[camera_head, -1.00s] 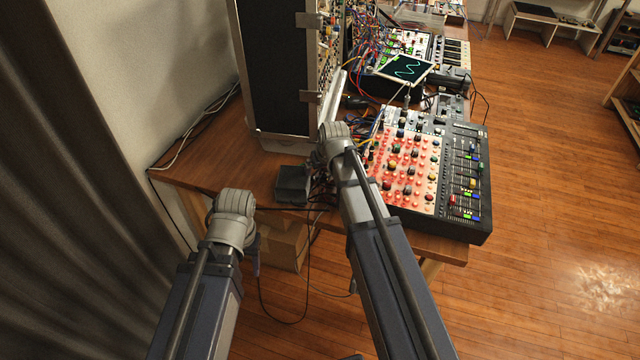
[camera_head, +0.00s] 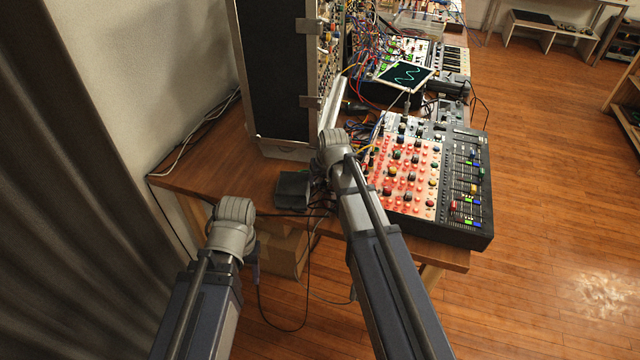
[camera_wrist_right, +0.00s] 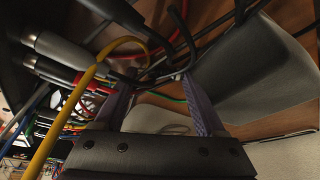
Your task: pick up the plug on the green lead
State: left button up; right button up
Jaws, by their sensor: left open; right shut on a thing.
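A thin green lead (camera_wrist_right: 166,97) runs between the two fingers of my right gripper (camera_wrist_right: 160,78) in the right wrist view. I cannot make out its plug. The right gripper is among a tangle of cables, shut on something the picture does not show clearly. A grey plug (camera_wrist_right: 66,50) and a yellow cable (camera_wrist_right: 70,105) are left of its fingers. In the head view my right wrist hides that gripper at the table's left part, beside the mixer. My left gripper (camera_head: 254,268) is open, mostly hidden below its wrist, low in front of the table edge.
A mixer (camera_head: 465,195) with a red-lit knob panel (camera_head: 405,175) lies right of my right arm. A tall black case (camera_head: 275,75) stands behind. A dark box (camera_head: 293,190) sits on the table (camera_head: 215,165) between my wrists. A tilted screen (camera_head: 404,75) is further back.

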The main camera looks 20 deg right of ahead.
jog(key=shift+c, duration=0.8)
jog(key=shift+r, duration=0.1)
